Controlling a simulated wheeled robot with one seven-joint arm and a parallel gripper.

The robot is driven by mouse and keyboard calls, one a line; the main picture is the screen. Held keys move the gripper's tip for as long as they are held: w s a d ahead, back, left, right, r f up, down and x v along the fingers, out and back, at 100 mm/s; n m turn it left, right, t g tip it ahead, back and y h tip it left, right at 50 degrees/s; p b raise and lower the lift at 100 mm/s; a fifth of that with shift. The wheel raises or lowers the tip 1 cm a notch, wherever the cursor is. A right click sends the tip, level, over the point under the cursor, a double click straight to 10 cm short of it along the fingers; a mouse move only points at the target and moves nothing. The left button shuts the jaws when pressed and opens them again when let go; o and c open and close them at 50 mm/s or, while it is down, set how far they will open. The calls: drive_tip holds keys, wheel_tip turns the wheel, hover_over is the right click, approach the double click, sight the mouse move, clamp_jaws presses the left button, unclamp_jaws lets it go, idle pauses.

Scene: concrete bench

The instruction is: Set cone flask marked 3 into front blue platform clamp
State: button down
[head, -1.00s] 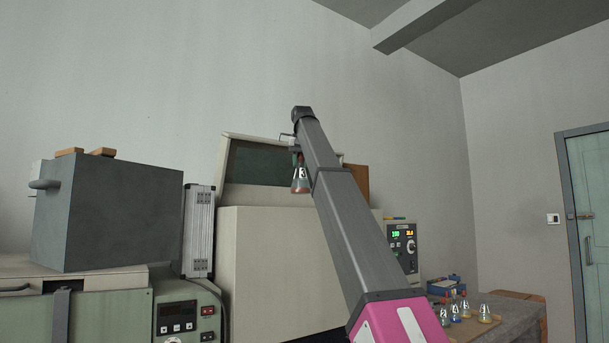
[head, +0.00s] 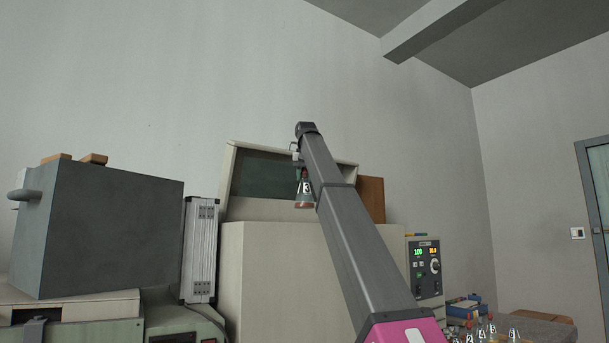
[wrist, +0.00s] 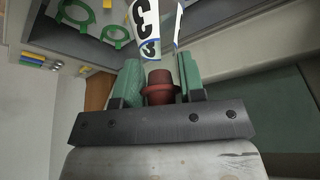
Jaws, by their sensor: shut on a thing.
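The cone flask marked 3 (head: 304,188) hangs upright from my gripper (head: 303,170), with reddish contents at its base. In the wrist view, my gripper (wrist: 160,86) has its green-padded fingers shut around the flask's neck, at the red stopper. The white label with a black 3 on the flask (wrist: 147,22) faces the camera. The flask is in the air, in front of the large beige cabinet (head: 285,270). I cannot make out a blue platform clamp in either current view.
Several other marked flasks (head: 490,331) stand at the lower right. A control box with lit displays (head: 425,268) stands right of the cabinet. A grey box (head: 100,240) and silver case (head: 200,250) stand left. Green rings (wrist: 115,37) show at upper left in the wrist view.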

sight(305, 181)
drive_tip(key=shift+f, duration=6.65)
drive_tip(key=shift+c, duration=0.4)
unclamp_jaws()
drive_tip(key=shift+r, duration=4.5)
